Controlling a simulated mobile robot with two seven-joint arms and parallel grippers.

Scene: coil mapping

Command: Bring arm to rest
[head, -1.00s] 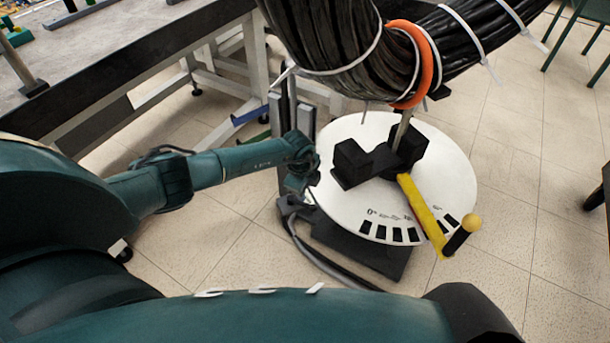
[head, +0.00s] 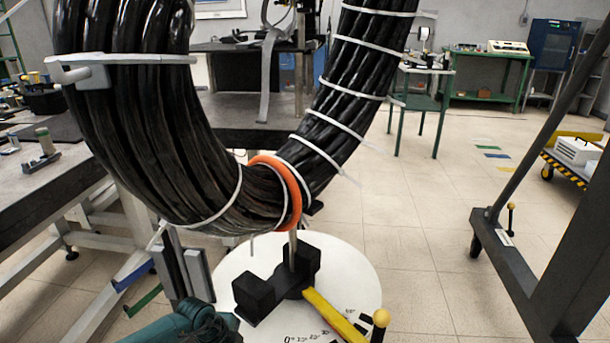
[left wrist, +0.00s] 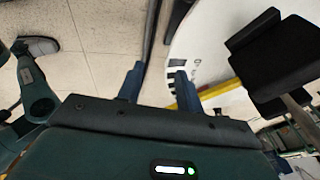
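My left arm shows at the bottom left of the head view, beside the white round disc (head: 355,262); its fingers cannot be made out there. In the left wrist view my left gripper (left wrist: 158,82) has its two blue fingers apart with nothing held between them. The disc's edge (left wrist: 180,48) lies just beyond the right finger, and bare floor and a dark cable show behind the gap. My right gripper is in neither view.
A thick black cable coil (head: 150,150) with an orange ring (head: 293,190) hangs above the disc. The disc bears black blocks (head: 258,297) and a yellow lever (head: 330,314). A workbench (head: 45,195) stands left, a dark frame (head: 520,270) right.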

